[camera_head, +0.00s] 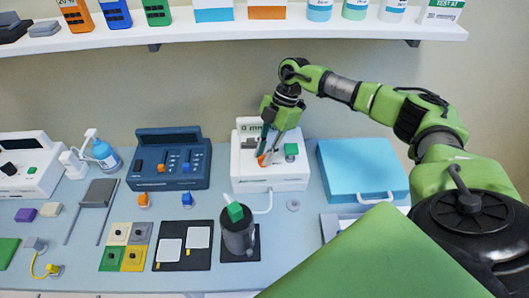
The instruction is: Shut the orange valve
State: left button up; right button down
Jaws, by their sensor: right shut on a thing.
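The orange valve (262,160) is on the front of a white device (270,184) with a "0 mm" display, at the back middle of the table. Only a small part of it shows between my fingers. My right gripper (268,155) points down at the device from above and is shut on the orange valve. A green knob (291,149) sits on the same device, just right of the gripper. How far the valve is turned cannot be told. My left gripper is not in view.
A dark blue device (170,178) with sliders stands left of the white one, and a blue case (361,168) right. A grey canister (238,238) with a green top stands in front. A loaded shelf (220,32) runs above along the wall.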

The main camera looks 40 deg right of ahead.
jog(key=n+g+b, duration=0.1)
jog(key=n, duration=0.1)
jog(key=n+g+b, duration=0.1)
jog(key=n, duration=0.2)
jog(key=shift+w+f+n+h, duration=0.1)
jog(key=shift+w+n+h, duration=0.1)
jog(key=shift+n+h, duration=0.1)
jog(key=n+b, duration=0.1)
jog(key=n, duration=0.1)
jog(key=n+g+h+b, duration=0.1)
jog(key=n, duration=0.2)
jog(key=shift+a+h, duration=0.15)
jog(key=shift+h, duration=0.15)
dwell(0.3)
jog(key=c, duration=2.2)
grip_release()
jog(key=shift+g, duration=0.3)
